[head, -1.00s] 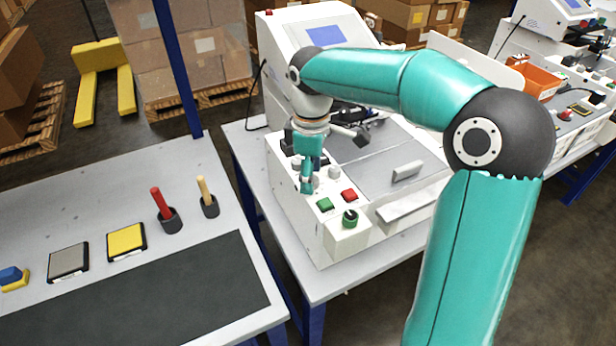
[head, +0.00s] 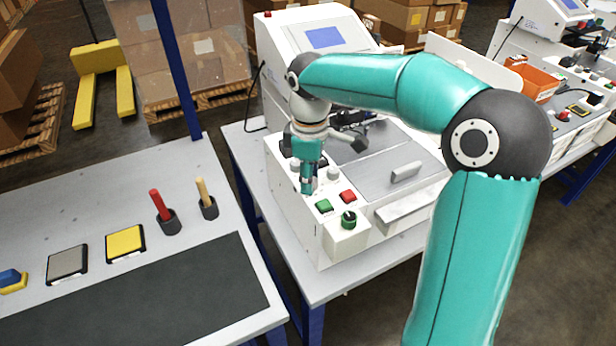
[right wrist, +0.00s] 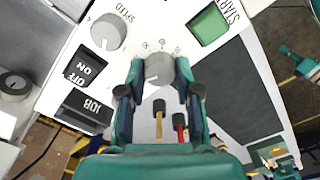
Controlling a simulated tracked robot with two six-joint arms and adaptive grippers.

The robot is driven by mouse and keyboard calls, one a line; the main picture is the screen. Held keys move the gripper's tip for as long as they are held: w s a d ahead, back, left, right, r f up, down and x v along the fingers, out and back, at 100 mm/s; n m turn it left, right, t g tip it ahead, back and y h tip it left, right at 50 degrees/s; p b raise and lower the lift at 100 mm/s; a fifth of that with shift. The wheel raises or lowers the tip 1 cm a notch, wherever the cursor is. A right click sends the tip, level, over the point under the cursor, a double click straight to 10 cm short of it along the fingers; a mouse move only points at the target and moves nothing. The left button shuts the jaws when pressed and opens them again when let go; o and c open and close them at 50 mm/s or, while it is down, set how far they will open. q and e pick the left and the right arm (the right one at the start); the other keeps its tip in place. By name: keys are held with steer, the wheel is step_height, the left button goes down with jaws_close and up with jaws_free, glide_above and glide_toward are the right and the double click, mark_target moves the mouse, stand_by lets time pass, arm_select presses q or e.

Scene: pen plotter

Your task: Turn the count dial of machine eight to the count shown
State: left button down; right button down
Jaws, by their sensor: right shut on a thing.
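The count dial (right wrist: 158,70) is a small grey round knob on the machine's white panel, with printed marks around its far side. The marks are too small to read surely. My right gripper (right wrist: 159,78) has its fingers on both sides of the dial and is shut on it. In the head view the right gripper (head: 307,186) points down at the panel of the white machine (head: 290,212) and hides the dial.
A grey speed knob (right wrist: 110,31), a black on/off switch (right wrist: 85,68) and a green start button (right wrist: 208,25) are close to the dial. A workbench (head: 215,282) stands left.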

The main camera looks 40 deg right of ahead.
steer(key=shift+m, duration=0.4)
steer(key=m, duration=0.3)
steer(key=shift+w+m+p, duration=0.1)
steer(key=shift+m+p, duration=0.2)
steer(key=shift+m, duration=1.7)
steer(key=c, duration=0.8)
jaws_free()
